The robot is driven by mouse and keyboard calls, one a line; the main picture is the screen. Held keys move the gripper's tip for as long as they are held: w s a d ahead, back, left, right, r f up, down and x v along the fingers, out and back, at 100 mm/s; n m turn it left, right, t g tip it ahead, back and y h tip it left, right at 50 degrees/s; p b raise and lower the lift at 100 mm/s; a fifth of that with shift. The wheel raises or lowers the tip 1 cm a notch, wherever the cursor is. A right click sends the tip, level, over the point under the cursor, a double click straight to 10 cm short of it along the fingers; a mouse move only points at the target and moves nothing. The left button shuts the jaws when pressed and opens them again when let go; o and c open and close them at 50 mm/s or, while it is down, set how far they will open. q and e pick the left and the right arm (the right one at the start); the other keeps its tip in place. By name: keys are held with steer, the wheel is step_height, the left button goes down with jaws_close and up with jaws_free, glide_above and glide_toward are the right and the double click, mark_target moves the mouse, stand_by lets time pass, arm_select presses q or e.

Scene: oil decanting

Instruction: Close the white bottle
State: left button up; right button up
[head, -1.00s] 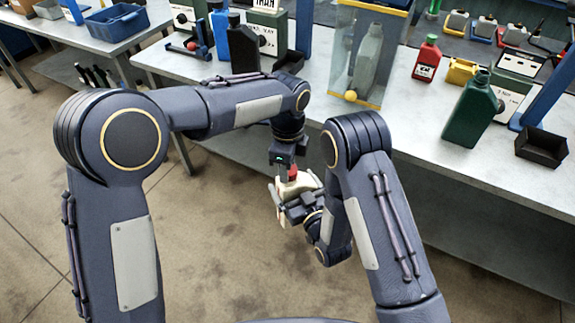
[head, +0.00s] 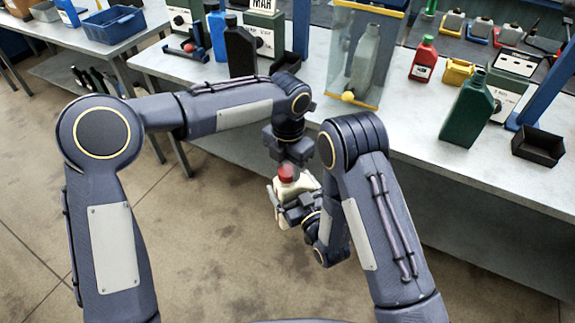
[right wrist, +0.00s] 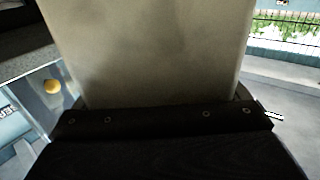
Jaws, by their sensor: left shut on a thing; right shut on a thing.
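The white bottle (head: 306,184) is held out over the floor, in front of the bench. My right gripper (head: 294,205) is shut around its body. In the right wrist view the bottle's pale body (right wrist: 150,50) fills the top middle, against the dark gripper. The red cap (head: 287,173) is at the top of the bottle. I cannot tell whether it is fully seated. My left gripper (head: 286,166) comes down from above and is shut on the cap; its fingers are blurred.
The bench (head: 390,140) behind holds a dark green bottle (head: 468,110), a red bottle (head: 424,60), a black tray (head: 539,146), a clear case (head: 362,55) and a black bottle (head: 240,48). A blue bin (head: 113,24) stands on the left table. The floor below is clear.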

arm_select(q)
steer(key=shift+w, duration=0.1)
steer(key=o, duration=0.9)
steer(key=shift+r, duration=2.3)
